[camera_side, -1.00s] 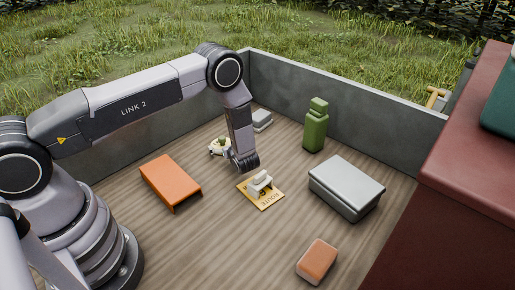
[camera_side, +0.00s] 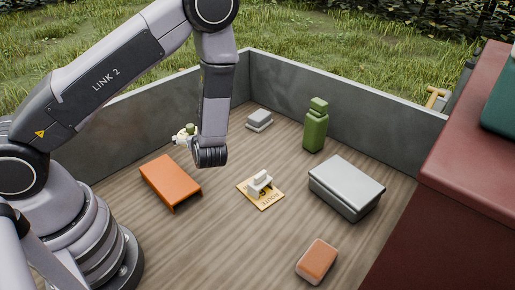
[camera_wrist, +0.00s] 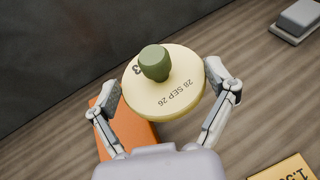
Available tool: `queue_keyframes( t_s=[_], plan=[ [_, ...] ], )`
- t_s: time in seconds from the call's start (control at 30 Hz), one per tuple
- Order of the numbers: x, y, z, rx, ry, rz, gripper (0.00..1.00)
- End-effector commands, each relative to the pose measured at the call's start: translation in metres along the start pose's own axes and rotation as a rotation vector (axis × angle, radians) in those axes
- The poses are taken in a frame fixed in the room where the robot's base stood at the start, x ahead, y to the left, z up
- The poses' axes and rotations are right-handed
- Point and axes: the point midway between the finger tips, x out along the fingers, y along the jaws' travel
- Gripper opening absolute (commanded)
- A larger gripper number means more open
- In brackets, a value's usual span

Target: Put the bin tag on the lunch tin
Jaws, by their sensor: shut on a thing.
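My gripper (camera_wrist: 164,96) is shut on a round cream tag (camera_wrist: 165,102) with a green knob and the print "28 SEP 26". Its two fingers grip opposite edges of the disc. In the side view the tag (camera_side: 181,138) is small and partly hidden by my wrist, held above the deck left of centre. The lunch tin appears to be the grey lidded metal box (camera_side: 346,187) at the right of the deck, well apart from my gripper. Its top is bare.
A yellow price plate (camera_side: 266,203) with a white handle lies mid-deck. An orange bench-like piece (camera_side: 170,180) is below my gripper. A green bottle (camera_side: 316,128), small grey box (camera_side: 259,120) and orange-brown block (camera_side: 317,260) stand apart. Grey walls (camera_side: 340,95) edge the deck.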

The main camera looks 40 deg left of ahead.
Motion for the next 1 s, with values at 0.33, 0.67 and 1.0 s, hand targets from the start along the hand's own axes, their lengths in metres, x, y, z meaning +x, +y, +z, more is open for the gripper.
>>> queue_keyframes(
  t_s=[0.33,0.67,1.0],
  plan=[
    [-0.098,-0.102,-0.013,0.147,0.031,-0.373,0.48],
    [-0.225,-0.172,-0.025,0.303,0.012,-0.738,0.48],
    [-0.253,-0.209,-0.040,0.336,0.001,-0.815,0.48]
  ],
)
